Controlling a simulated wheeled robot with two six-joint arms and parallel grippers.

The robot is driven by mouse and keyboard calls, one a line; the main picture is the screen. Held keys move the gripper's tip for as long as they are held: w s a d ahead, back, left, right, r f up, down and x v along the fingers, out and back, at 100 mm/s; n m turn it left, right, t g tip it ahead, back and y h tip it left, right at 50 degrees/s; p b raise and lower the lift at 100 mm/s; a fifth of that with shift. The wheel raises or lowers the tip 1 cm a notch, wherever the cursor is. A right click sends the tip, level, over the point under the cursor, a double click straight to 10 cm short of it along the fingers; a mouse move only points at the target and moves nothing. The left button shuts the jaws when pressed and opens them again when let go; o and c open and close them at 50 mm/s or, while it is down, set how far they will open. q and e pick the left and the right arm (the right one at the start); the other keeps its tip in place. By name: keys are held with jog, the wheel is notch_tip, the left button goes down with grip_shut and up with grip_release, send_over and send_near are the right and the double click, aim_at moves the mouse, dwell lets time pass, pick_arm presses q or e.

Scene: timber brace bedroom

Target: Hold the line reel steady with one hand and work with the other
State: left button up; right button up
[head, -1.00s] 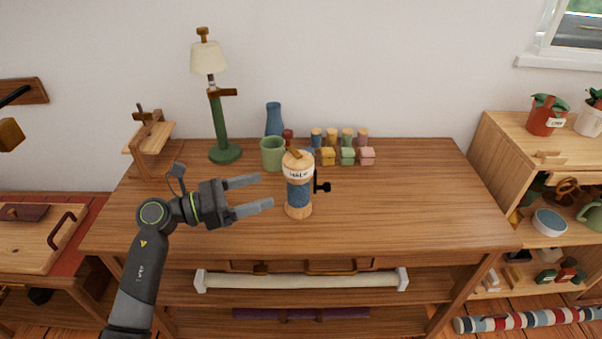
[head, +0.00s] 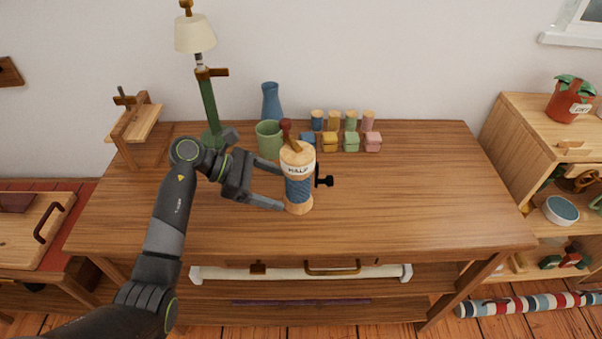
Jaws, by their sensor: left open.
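The line reel (head: 299,190) stands upright on the wooden table (head: 400,215). It has blue line wound around its middle, a pale wooden top with a label, a brown handle above and a black crank on its right side. My left gripper (head: 279,188) is open at the reel's left side. Its fingertips reach close to the reel, one near the upper body and one near the lower body. I cannot tell whether they touch it. My right gripper is not in view.
A green cup (head: 268,140), a blue vase (head: 271,103) and several small coloured blocks and spools (head: 350,143) stand behind the reel. A green lamp (head: 209,100) and a wooden stand (head: 135,125) are at the back left. The table's right side is clear.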

aim_at(287, 196)
pick_arm(q)
jog(key=b+x, duration=0.2)
jog(key=x, duration=0.2)
jog(key=shift+a+f, duration=0.15)
jog(key=shift+d+f+b, duration=0.25)
jog(key=shift+d+b, duration=0.45)
jog(key=shift+b, duration=0.1)
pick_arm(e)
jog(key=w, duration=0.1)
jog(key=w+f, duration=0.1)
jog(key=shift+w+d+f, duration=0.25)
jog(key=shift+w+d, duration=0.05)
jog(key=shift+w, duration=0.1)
